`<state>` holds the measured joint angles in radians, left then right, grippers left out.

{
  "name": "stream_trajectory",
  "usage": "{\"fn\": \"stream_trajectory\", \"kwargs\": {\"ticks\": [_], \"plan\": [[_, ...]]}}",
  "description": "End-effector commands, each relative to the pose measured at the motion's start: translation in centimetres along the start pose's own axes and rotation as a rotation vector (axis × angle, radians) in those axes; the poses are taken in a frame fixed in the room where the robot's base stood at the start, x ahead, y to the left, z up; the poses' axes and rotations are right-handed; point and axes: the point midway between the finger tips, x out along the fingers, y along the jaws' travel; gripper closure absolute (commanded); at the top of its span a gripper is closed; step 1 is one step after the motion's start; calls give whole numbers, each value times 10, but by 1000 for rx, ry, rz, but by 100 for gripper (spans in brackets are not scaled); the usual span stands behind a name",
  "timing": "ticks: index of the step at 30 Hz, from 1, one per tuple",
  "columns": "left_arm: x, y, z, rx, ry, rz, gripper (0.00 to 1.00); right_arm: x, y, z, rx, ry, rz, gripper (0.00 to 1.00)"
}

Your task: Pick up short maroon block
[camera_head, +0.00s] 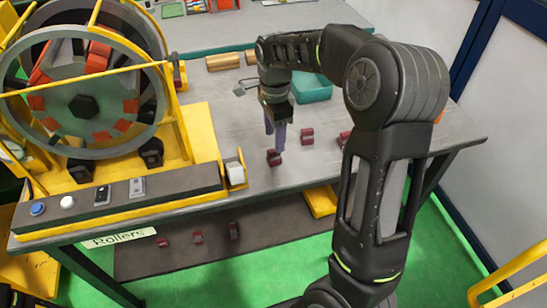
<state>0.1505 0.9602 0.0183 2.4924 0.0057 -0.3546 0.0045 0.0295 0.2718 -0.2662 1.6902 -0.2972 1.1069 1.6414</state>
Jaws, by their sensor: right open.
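Small maroon blocks lie on the grey table. One maroon block (274,158) is directly below my right gripper (275,143), at its fingertips. A second maroon block (307,136) lies a little to its right. A third maroon block (344,138) is farther right and partly hidden by my right arm. Which of them is the short one I cannot tell for sure. My right gripper points down with its purple fingers open, and nothing is seen held between them. My left gripper is not in view.
A large yellow-framed stator machine (85,95) fills the left, with a button panel (115,195) along its front. A teal bin (313,86) stands behind my right arm. Tan cylinders (222,62) lie at the back. More maroon pieces (233,230) lie on the lower shelf.

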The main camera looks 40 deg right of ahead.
Motion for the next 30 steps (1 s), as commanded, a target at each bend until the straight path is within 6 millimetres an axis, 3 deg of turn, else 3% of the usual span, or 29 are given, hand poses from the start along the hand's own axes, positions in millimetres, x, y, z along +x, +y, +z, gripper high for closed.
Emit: {"fn": "stream_trajectory", "kwargs": {"ticks": [5, 16, 25, 30], "plan": [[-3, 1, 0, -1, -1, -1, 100, 17, 0, 0, 0, 0, 1, 47], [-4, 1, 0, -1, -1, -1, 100, 21, 0, 0, 0, 0, 2, 47], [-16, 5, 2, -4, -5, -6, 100, 61, -1, 0, 0, 0, 3, 47], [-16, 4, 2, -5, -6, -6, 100, 70, -2, 0, -1, 0, 0, 47]]}}
